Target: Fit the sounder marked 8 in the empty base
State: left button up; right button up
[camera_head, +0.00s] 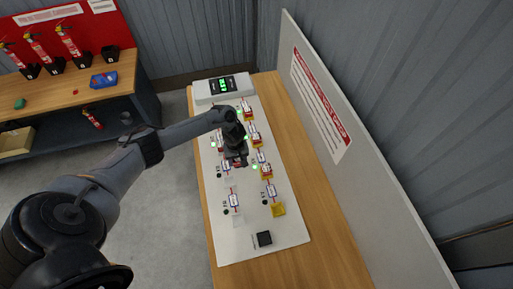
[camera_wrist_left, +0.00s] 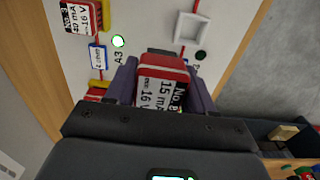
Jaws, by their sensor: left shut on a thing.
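My left gripper (camera_head: 238,161) is shut on a red sounder with a white label. In the left wrist view, the sounder (camera_wrist_left: 163,82) sits between the two dark fingers, its label partly readable as "No. 8", "15 mA" and "16 V". It is held over the white board (camera_head: 245,247). An empty white square base (camera_wrist_left: 189,29) shows beyond the fingers there. In the head view, a white base (camera_head: 237,219) is bare low in the left column, and a yellow base (camera_head: 278,210) looks bare low in the right column. The right gripper is not in view.
Red sounders (camera_head: 266,172) stand along the right column, with green lights beside some. A display unit (camera_head: 222,88) stands at the board's far end and a black square (camera_head: 264,238) at its near end. A white sign panel (camera_head: 330,120) borders the right. Extinguishers stand on another bench.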

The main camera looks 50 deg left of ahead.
pick_arm(q)
jog(key=shift+s+a+f+b, duration=0.1)
jog(key=shift+s+f+b, duration=0.95)
jog(key=shift+f, duration=0.4)
jog(key=shift+s+a+f+b, duration=0.1)
jog(key=shift+s+f+b, duration=0.95)
jog(key=shift+f, duration=0.45)
jog(key=shift+s+a+f+b, duration=0.1)
jog(key=shift+s+f+b, duration=0.75)
jog(key=shift+f+b, duration=0.5)
jog(key=shift+p, duration=0.95)
jog(key=shift+p, duration=0.4)
jog(key=shift+f, duration=0.35)
jog(key=shift+f, duration=0.9)
dwell(0.4)
jog(key=shift+r, duration=0.2)
